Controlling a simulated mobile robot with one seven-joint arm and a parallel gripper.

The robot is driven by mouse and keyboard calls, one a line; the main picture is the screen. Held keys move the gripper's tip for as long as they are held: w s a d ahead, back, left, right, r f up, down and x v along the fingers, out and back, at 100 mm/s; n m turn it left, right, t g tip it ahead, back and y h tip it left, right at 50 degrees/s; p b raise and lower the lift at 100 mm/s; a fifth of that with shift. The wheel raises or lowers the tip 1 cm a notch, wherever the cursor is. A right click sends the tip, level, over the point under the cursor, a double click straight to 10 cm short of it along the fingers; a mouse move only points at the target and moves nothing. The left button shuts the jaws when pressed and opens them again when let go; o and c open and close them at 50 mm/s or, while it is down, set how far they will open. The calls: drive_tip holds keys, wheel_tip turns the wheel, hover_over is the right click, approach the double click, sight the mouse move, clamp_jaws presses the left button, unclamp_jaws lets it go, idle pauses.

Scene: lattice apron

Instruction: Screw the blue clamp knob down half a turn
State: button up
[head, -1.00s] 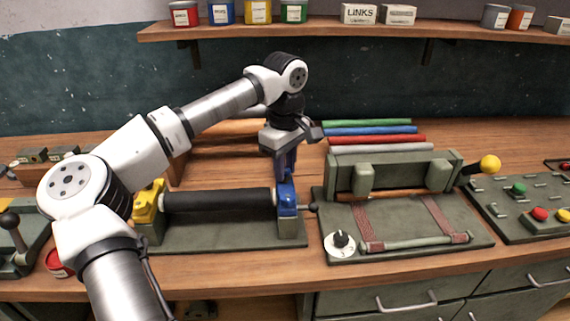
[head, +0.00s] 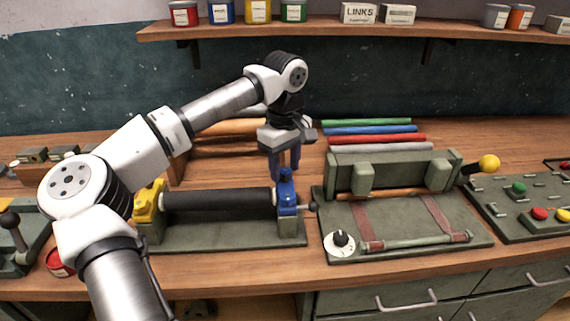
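The blue clamp knob (head: 285,175) sits on top of the blue clamp block (head: 288,200) at the right end of a black roller (head: 218,200). My gripper (head: 285,172) points straight down over the knob.
A yellow block (head: 149,202) holds the roller's left end on a green base plate (head: 220,236). Close on the right, a ball-ended lever (head: 312,207) sticks out toward a green fixture (head: 400,215) with a white dial (head: 340,242). Coloured rods (head: 372,130) lie behind.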

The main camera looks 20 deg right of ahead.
sight(285, 170)
drive_tip(key=shift+r, duration=0.1)
wheel_tip(285, 170, up, 14)
drive_tip(key=b, duration=0.2)
drive_tip(key=shift+f, duration=0.2)
idle(0.6)
